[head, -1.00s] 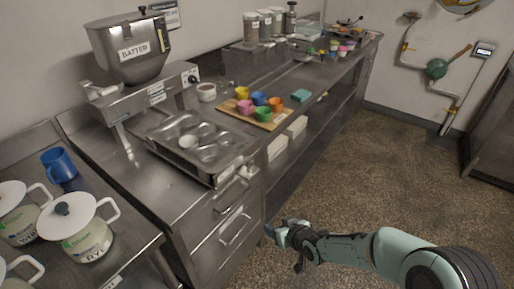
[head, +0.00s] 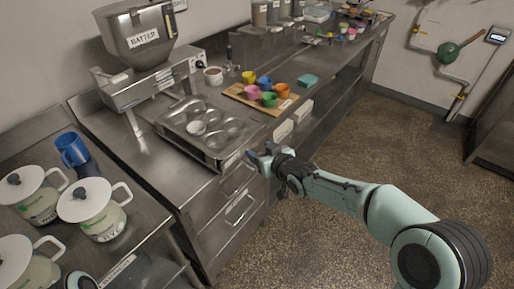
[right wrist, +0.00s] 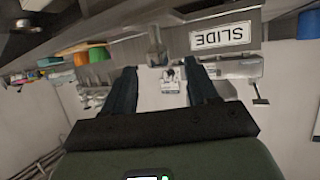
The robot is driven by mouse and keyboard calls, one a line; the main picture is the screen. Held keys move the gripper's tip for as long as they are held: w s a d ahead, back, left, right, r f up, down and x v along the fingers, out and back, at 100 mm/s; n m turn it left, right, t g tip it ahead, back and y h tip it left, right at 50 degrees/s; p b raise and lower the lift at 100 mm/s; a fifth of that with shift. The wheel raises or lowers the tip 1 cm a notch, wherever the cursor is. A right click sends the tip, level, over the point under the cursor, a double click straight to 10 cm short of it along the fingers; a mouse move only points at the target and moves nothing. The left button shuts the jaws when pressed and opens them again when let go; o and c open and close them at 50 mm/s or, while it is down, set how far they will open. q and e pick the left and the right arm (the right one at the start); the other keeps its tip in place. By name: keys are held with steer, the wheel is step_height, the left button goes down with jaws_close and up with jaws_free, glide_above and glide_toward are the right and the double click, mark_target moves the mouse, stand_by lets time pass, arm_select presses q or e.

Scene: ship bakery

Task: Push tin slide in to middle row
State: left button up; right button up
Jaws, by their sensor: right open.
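The metal muffin tin (head: 222,150) lies on the steel counter in front of the batter machine, with one pale cup (head: 197,128) in a front well. My right gripper (head: 262,156) is just off the tin's right front corner, near the counter edge. In the right wrist view, my right gripper (right wrist: 163,85) is open, with nothing between its fingers. That view looks upside down. A white SLIDE label (right wrist: 220,36) shows on a metal front beyond the fingers, with a short metal upright (right wrist: 156,45) left of it. I cannot tell whether the gripper touches the tin.
The batter machine (head: 140,44) stands behind the tin. A wooden board (head: 236,92) with several coloured cups sits to the tin's right. Drawers with handles (head: 241,208) are below. White lidded pots (head: 95,205) and a blue mug (head: 72,149) stand at left. The floor at right is clear.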

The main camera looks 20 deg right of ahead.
mark_target(256, 148)
steer(key=shift+x, duration=1.5)
jaws_close()
